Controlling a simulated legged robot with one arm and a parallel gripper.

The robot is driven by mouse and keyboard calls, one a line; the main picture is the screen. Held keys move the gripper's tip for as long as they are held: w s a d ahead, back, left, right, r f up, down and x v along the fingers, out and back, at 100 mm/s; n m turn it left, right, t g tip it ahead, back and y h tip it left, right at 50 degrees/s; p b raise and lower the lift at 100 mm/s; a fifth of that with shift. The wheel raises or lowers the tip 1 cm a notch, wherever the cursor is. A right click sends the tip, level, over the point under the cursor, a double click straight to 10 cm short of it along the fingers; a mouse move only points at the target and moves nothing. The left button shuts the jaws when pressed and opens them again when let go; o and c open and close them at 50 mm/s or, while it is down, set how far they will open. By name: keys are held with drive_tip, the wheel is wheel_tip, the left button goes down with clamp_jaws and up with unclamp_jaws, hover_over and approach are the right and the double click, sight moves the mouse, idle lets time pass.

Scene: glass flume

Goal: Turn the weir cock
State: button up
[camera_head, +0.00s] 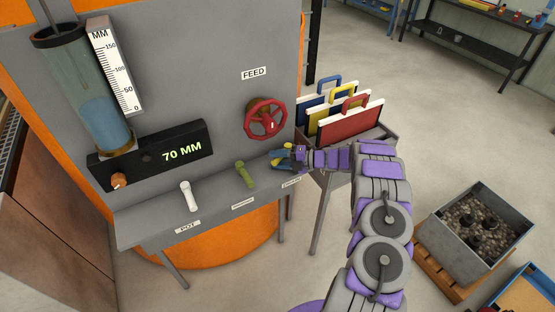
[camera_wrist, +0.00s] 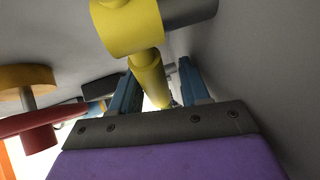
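A yellow cock (camera_wrist: 130,25) fills the top middle of the wrist view, with its handle pointing toward my gripper (camera_wrist: 160,75). The blue fingers stand apart on either side of the handle, with a gap visible on the right. In the head view my gripper (camera_head: 284,157) is at the right end of the grey panel's ledge, largely covering the yellow cock there. A green cock (camera_head: 244,174) and a white cock (camera_head: 188,196) stand to its left. The white one is labelled POT; the other two labels are too small to read, so I cannot tell which is the weir cock.
A red FEED handwheel (camera_head: 265,120) is just above my gripper. A water gauge (camera_head: 90,100) and a 70 MM display (camera_head: 150,155) are at the left. A side stand with coloured boards (camera_head: 350,118) is close behind my wrist. A gravel bin (camera_head: 480,225) stands at the right.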

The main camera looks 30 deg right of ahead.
drive_tip(key=shift+o, duration=0.4)
drive_tip(key=shift+r, duration=0.15)
drive_tip(key=shift+d, duration=0.1)
drive_tip(key=shift+s+d, duration=0.2)
drive_tip(key=shift+s, duration=0.05)
drive_tip(key=p+v, duration=0.1)
drive_tip(key=v, duration=1.5)
drive_tip(key=shift+d+p, duration=0.35)
drive_tip(key=shift+d, duration=0.1)
